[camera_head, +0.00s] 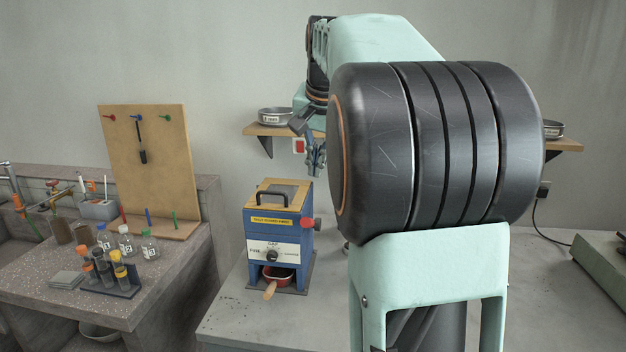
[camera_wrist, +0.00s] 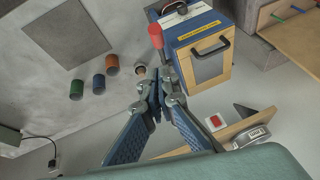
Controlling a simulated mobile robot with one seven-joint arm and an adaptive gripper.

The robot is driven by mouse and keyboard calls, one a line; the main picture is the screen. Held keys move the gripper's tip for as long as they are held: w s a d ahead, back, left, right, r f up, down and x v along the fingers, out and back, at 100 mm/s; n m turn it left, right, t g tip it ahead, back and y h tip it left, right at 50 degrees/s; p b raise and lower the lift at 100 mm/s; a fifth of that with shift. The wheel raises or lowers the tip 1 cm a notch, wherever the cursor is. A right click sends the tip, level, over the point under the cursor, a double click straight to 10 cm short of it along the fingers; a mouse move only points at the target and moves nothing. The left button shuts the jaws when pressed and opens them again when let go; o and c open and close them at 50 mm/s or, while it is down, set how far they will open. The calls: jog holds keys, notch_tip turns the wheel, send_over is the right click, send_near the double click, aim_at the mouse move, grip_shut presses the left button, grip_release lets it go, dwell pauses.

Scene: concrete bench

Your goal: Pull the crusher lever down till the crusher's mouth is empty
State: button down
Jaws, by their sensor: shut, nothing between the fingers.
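The crusher (camera_head: 279,225) is a blue box on the concrete bench, with a wood-framed top, a black handle, a yellow label and a dial. A red knob (camera_head: 307,223) sticks out on its right side; a red grip also shows beside the box in the wrist view (camera_wrist: 155,32), likely the lever's end. A red pan (camera_head: 279,275) with a wooden handle sits in the lower opening. The inside of the mouth cannot be seen. My gripper (camera_head: 317,158) is shut and empty, above and right of the crusher; its fingertips show apart from the red grip in the wrist view (camera_wrist: 160,88).
Orange and green cylinders (camera_wrist: 98,84) stand near a grey plate (camera_wrist: 67,34). A bench with bottles (camera_head: 126,241) and a pegboard (camera_head: 150,165) is left.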

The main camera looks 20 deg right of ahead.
send_over(309, 220)
jog(key=d, duration=0.1)
notch_tip(309, 220, down, 8)
jog(key=shift+a+f+b, duration=0.15)
jog(key=shift+f+b, duration=0.05)
jog(key=shift+f, duration=0.35)
jog(key=shift+a+f+b, duration=0.15)
jog(key=shift+f, duration=0.35)
jog(key=shift+a+f, duration=0.2)
jog(key=shift+f, duration=0.4)
